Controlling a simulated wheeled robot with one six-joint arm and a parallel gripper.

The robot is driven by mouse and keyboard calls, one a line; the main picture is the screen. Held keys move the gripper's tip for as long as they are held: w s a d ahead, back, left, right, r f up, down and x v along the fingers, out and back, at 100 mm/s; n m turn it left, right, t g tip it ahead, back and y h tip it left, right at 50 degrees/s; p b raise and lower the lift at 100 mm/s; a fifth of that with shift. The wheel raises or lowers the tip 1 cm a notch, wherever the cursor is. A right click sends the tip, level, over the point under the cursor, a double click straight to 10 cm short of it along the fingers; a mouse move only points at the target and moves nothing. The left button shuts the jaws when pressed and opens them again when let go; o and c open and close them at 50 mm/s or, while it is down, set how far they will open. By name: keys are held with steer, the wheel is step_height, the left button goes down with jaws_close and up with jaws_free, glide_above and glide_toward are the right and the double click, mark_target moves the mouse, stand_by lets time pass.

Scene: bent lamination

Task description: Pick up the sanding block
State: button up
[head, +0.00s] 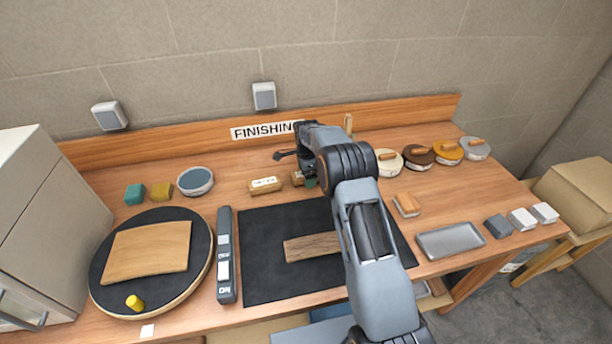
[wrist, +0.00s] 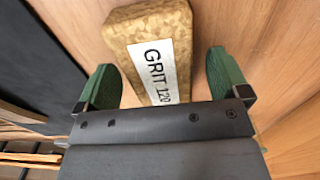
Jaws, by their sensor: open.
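A tan, mottled sanding block (wrist: 112,30) with a white "GRIT 120" label lies in the wrist view. My gripper (wrist: 168,82) is open, with one green-padded finger on each side of the block's near end. Gaps show between the block and both fingers. In the head view my gripper (head: 308,181) is low over the back of the bench, mostly hidden by my arm. A small brown block (head: 297,179) shows beside it, partly hidden. Another block with a white label (head: 265,185) lies just left of it.
A black mat (head: 270,270) with a wooden strip (head: 312,247) lies in front. A round turntable (head: 105,275) with a bent wood panel stands at left. Several round lidded tins (head: 388,163) stand back right. A grey tray (head: 450,241) and a wood-topped block (head: 407,205) lie right.

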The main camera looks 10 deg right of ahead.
steer(key=c, duration=1)
steer(key=shift+r, duration=0.45)
step_height(320, 180, up, 2)
steer(key=shift+r+b, duration=0.1)
steer(key=shift+b, duration=0.25)
steer(key=s+r+b, duration=0.4)
steer(key=s+r, duration=0.5)
steer(key=s, duration=0.5)
steer(key=shift+r, duration=0.4)
